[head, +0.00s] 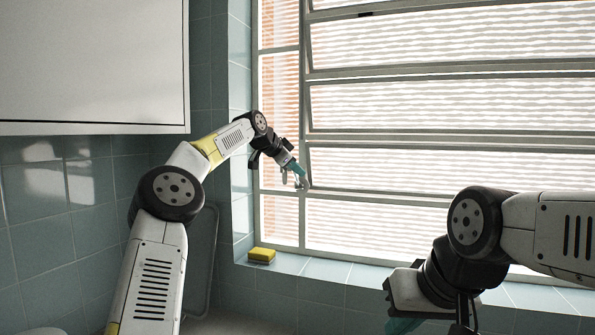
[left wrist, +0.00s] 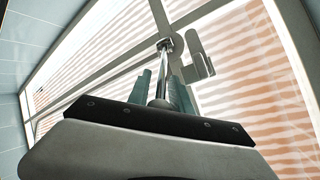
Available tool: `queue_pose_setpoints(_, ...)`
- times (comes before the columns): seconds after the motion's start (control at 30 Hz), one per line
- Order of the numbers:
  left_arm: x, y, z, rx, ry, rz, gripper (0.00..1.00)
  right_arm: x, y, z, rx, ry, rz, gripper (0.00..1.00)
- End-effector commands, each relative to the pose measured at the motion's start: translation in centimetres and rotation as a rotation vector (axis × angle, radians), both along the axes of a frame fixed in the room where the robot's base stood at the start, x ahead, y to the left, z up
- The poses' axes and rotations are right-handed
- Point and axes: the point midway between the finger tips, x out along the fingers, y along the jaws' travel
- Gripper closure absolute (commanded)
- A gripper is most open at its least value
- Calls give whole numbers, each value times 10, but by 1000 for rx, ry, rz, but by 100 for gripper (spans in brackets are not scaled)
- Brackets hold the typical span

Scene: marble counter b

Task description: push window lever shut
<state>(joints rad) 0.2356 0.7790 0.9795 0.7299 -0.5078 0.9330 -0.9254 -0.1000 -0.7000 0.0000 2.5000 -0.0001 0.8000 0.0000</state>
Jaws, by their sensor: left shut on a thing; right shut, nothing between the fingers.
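The window (head: 400,100) has several horizontal slatted panes in a grey frame; some panes look tilted out from the frame. The window lever (left wrist: 163,62) is a thin shiny metal rod coming from a small bracket on the frame, seen in the left wrist view. My left gripper (head: 300,178) is at the window's lower left upright, its teal fingers shut around the lever. Its fingers (left wrist: 163,92) stand on both sides of the rod, which runs down between them. My right gripper (head: 403,325) is low at the picture's bottom edge, shut, empty and partly cut off.
A yellow sponge (head: 262,255) lies on the tiled sill (head: 330,270) below my left gripper. A white cabinet (head: 90,60) hangs at the upper left. A flat grey latch piece (left wrist: 200,55) sits beside the lever. The sill right of the sponge looks clear.

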Motion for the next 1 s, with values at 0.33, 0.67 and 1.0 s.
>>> queue_pose_setpoints(0.33,2,-2,3,9,29,-1,100,0,0,0,0,0,0,100)
queue_pose_setpoints(0.67,3,-1,2,9,32,0,100,0,0,0,0,0,0,100)
queue_pose_setpoints(1.0,3,-1,2,10,31,1,53,0,0,0,0,0,0,100)
